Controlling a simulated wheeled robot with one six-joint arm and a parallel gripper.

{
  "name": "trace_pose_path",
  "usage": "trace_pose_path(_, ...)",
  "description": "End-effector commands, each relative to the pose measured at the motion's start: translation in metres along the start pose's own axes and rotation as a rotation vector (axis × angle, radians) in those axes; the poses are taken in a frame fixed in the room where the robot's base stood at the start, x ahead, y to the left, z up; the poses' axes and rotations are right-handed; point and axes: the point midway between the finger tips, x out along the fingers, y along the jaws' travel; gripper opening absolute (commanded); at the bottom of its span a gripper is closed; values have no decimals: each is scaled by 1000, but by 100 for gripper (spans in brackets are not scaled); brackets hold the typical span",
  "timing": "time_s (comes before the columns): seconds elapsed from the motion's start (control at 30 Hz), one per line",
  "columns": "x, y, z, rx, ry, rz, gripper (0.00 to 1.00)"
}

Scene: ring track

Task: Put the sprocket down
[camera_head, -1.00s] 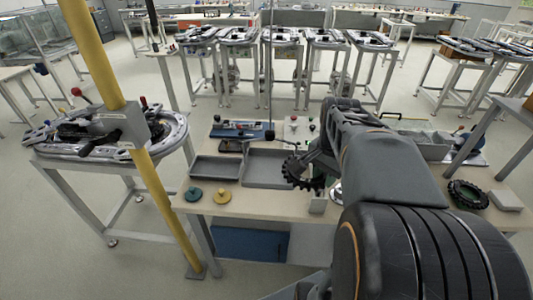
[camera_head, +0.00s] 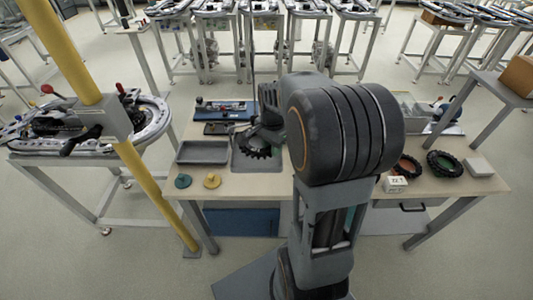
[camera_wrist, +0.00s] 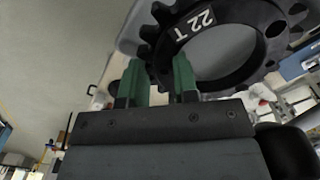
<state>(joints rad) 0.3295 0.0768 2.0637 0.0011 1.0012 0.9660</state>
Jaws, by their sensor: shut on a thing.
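The sprocket is a black toothed ring marked "22 T" (camera_wrist: 194,32). In the wrist view, my gripper (camera_wrist: 160,82) has its green fingers shut on the rim of the sprocket. In the head view, the sprocket (camera_head: 250,151) shows over the right-hand grey tray (camera_head: 258,169) on the workbench. My arm partly hides the sprocket and the fingers there. I cannot tell whether the sprocket touches the tray.
An empty grey tray (camera_head: 203,152) sits at left. A green disc (camera_head: 183,181) and a yellow disc (camera_head: 212,181) lie in front. A yellow post (camera_head: 85,60) stands at left.

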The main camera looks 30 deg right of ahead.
Motion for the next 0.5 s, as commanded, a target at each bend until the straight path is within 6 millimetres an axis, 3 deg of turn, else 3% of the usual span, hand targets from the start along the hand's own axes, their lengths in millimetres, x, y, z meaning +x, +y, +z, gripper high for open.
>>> trace_pose_path(0.27, 10, -10, 5, -3, 2, -3, 0)
trace_pose_path(0.5, 37, -16, 8, -1, 0, -1, 0)
